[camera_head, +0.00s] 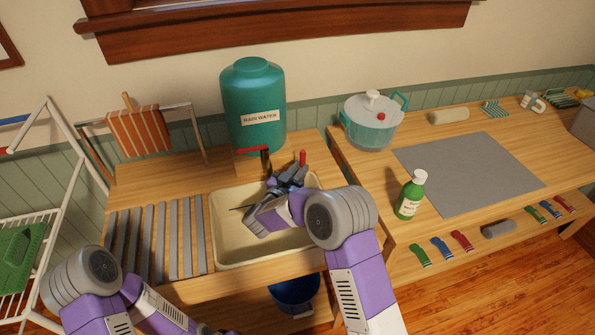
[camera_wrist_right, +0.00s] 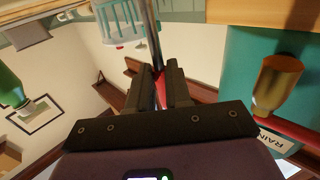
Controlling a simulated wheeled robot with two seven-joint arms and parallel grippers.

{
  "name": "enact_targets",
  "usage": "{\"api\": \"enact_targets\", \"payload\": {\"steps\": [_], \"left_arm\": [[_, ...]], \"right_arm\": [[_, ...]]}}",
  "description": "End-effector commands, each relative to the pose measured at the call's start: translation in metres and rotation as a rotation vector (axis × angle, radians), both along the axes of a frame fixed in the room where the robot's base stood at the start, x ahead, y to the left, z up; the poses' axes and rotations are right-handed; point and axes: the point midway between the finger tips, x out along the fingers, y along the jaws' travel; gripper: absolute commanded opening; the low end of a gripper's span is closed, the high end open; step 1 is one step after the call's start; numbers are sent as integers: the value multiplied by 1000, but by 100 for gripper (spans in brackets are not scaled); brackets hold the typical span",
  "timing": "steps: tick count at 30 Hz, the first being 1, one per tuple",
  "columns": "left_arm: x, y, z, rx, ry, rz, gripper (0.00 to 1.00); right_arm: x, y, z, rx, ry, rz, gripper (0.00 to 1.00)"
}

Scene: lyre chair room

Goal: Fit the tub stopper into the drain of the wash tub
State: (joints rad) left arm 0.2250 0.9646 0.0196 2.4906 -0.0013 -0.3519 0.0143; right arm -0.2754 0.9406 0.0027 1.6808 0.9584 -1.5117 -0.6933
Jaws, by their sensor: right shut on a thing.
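The cream wash tub (camera_head: 228,255) is set in the wooden bench, and my right gripper (camera_head: 290,178) is over its back part. The right gripper is shut on a red-handled thing (camera_head: 302,157). In the right wrist view, a red part (camera_wrist_right: 160,90) shows between the fingers (camera_wrist_right: 160,82), and a thin metal rod (camera_wrist_right: 149,30) runs outward from there. I cannot tell whether this is the tub stopper. I see no other stopper. The drain is hidden behind my right arm and gripper.
A teal rain water barrel (camera_head: 253,90) stands behind the tub, with a brass spigot (camera_wrist_right: 278,85). Grey slats (camera_head: 160,240) lie left of the tub. A green bottle (camera_head: 410,195) and a lidded pot (camera_head: 370,125) stand to the right. The grey mat (camera_head: 470,172) is bare.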

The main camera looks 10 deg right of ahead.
Motion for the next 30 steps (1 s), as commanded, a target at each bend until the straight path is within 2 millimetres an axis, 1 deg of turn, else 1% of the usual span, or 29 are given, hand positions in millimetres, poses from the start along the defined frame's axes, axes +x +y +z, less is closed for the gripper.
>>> {"api": "enact_targets", "payload": {"steps": [11,17,27,30], "left_arm": [[0,0,4,0,0,0,43],[0,0,-5,0,0,0,43],[0,0,-27,0,0,0,43],[0,0,-32,0,0,0,43]], "right_arm": [[0,2,3,2,1,-3,0],[-1,1,-11,2,2,-4,0],[-1,1,-44,2,2,-4,0],[-1,1,-51,3,2,-4,0]]}}
